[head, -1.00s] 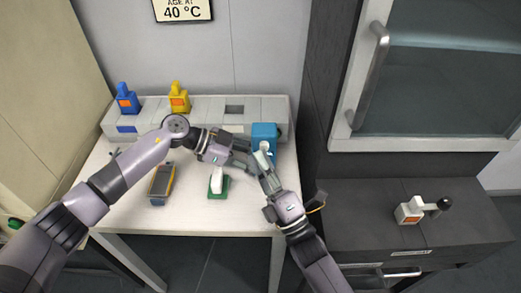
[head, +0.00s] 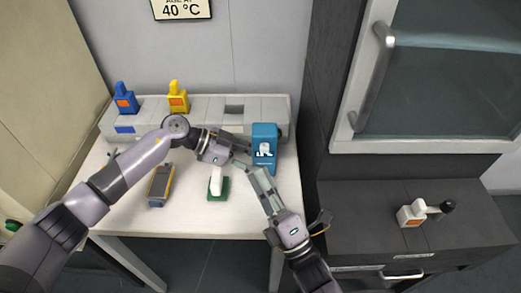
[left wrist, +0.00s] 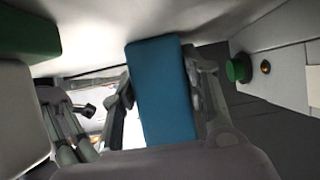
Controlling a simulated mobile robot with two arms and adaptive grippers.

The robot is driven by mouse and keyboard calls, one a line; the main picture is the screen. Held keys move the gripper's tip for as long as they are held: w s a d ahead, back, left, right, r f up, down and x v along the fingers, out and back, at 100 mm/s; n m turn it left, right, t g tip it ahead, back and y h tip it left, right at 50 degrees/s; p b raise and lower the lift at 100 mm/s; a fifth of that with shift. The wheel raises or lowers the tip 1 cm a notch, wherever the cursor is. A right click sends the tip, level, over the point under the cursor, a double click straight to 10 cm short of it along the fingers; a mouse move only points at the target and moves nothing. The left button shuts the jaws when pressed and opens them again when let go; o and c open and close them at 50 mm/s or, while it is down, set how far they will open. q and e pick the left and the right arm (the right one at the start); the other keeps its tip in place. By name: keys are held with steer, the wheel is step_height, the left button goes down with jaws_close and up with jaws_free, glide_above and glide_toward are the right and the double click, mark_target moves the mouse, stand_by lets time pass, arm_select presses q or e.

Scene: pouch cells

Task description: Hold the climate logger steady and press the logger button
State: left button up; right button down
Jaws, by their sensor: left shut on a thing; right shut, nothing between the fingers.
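The climate logger, a teal-blue box (head: 265,132), stands upright at the right end of the white table, with a small white part low on its front. My left gripper (head: 250,152) reaches it from the left and is shut on it. In the left wrist view, the teal body (left wrist: 162,90) sits between the two fingers. My right gripper (head: 257,172) is shut and empty, just in front of and below the logger, apart from its white front part. The logger's lower left side is partly hidden by the left fingers.
A white piece on a green base (head: 217,196) and a grey-yellow device (head: 161,186) stand on the table (head: 190,218). Blue (head: 125,100) and yellow (head: 178,98) items sit on the grey rack (head: 205,109) behind. A white item with a black knob (head: 411,215) rests on the dark cabinet at right.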

steer(key=shift+s, duration=0.4)
arm_select(q)
steer(key=o, duration=0.9)
steer(key=shift+o, duration=0.2)
